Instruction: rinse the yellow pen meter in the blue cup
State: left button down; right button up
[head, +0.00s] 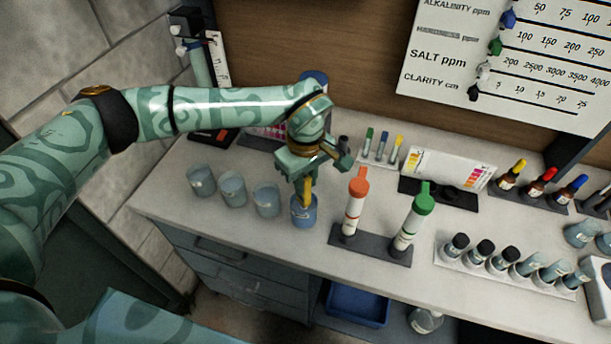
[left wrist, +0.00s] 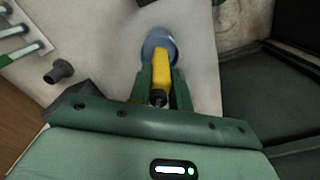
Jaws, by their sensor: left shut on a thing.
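My left gripper (head: 305,175) is shut on the yellow pen meter (head: 306,192) and holds it upright, pointing down. The pen meter's lower end is at the mouth of the blue cup (head: 303,215), which stands near the bench's front edge. In the left wrist view, the yellow pen meter (left wrist: 161,68) sits between the green fingers (left wrist: 160,90), and the blue cup (left wrist: 152,40) shows beyond it. The pen's tip is hidden, so I cannot tell how deep it reaches. My right gripper is not in view.
Grey-blue cups (head: 266,200) stand in a row left of the blue cup. An orange-capped tube (head: 356,205) and a green-capped tube (head: 413,222) stand close on the right in a dark rack. Several black-capped vials (head: 485,252) are further right. A blue bin (head: 357,303) is below the bench.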

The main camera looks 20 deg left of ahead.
pick_arm(q)
jog(key=shift+f+b, duration=0.7)
jog(key=shift+f, duration=0.4)
jog(key=shift+r, duration=0.15)
dwell(0.9)
jog(key=shift+r+p, duration=3.9)
jog(key=shift+r, duration=1.15)
